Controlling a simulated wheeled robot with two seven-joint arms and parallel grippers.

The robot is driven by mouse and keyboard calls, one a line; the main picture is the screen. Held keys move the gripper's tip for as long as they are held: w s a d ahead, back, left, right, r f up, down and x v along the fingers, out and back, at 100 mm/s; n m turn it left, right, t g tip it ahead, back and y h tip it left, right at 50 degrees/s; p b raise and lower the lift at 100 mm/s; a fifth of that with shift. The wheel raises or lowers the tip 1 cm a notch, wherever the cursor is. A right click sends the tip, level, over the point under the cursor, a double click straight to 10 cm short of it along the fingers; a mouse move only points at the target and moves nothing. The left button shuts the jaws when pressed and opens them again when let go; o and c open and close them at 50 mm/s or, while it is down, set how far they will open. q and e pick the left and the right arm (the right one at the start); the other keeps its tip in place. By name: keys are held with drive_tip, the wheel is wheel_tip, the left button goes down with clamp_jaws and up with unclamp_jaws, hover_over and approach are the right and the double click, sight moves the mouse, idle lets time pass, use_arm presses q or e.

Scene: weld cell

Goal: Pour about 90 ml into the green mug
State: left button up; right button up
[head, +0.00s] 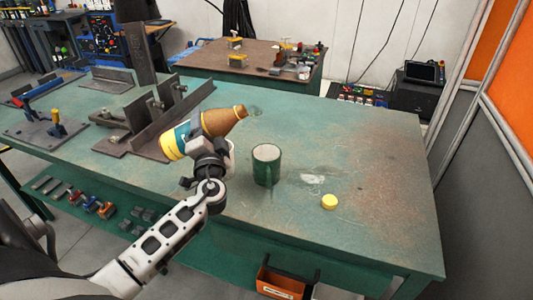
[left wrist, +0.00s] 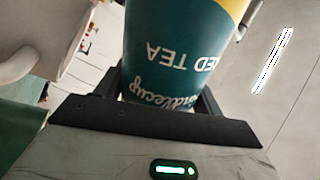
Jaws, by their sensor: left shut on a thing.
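The green mug (head: 267,169) stands upright on the green worktable, its pale inside showing at the top. My left gripper (head: 207,143) is shut around a bottle (head: 221,121) with a teal and yellow label and a brown upper part. The bottle is tilted well over, close to level, its neck pointing right. It is left of and behind the mug in the head view, apart from it. In the left wrist view the bottle's label (left wrist: 172,55) shows upside-down "TEA" lettering between the fingers. No stream of liquid shows. My right gripper is not in view.
A yellow cap (head: 329,202) lies on the worktable (head: 385,165) right of the mug. A brown steel fixture (head: 150,123) stands left of the bottle. The table's right part is clear. An orange bin (head: 281,283) sits below the front edge.

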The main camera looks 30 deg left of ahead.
sight(220, 110)
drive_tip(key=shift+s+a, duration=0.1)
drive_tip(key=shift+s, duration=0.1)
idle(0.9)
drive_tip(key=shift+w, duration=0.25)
